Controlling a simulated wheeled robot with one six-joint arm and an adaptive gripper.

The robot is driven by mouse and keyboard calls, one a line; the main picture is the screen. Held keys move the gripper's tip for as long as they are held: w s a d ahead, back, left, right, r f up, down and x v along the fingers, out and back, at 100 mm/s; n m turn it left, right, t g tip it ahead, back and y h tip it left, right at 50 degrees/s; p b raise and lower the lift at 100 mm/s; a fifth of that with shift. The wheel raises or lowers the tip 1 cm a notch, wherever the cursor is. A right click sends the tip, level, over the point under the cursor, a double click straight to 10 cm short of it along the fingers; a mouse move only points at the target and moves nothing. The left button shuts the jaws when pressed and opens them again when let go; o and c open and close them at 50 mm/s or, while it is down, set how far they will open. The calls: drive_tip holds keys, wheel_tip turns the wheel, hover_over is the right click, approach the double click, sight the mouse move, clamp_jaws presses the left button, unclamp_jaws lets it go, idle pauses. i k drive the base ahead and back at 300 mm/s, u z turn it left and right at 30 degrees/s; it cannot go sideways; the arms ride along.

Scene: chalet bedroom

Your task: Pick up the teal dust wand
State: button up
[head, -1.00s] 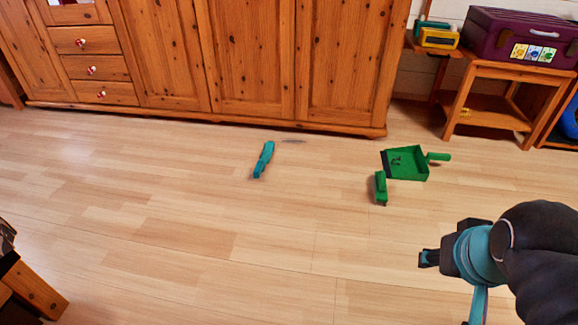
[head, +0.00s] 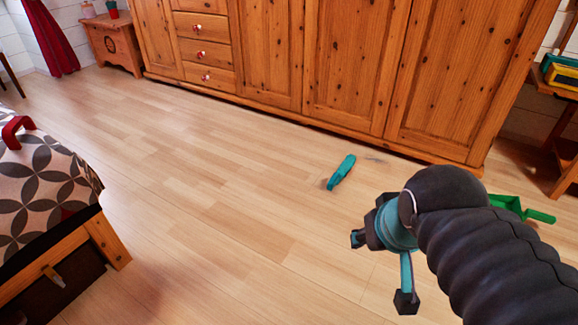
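The teal dust wand (head: 341,172) lies on the wooden floor, a little in front of the large pine wardrobe. It is a short teal piece, lying at a slant in the picture, and nothing covers it. My gripper (head: 358,238) is in the lower right of the head view, at the end of my dark arm. It appears below the wand in the picture and apart from it. Its fingers are dark and small, seen from behind, so their opening is unclear. I see nothing held in it.
The pine wardrobe (head: 265,55) runs along the back. A green dustpan (head: 507,203) is partly hidden behind my arm. A bed (head: 45,190) stands at left, a side table (head: 113,45) at back left. The floor between bed and wand is clear.

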sight(349, 160)
drive_tip(key=u, duration=0.2)
drive_tip(key=i, duration=1.45)
drive_tip(key=z, duration=0.7)
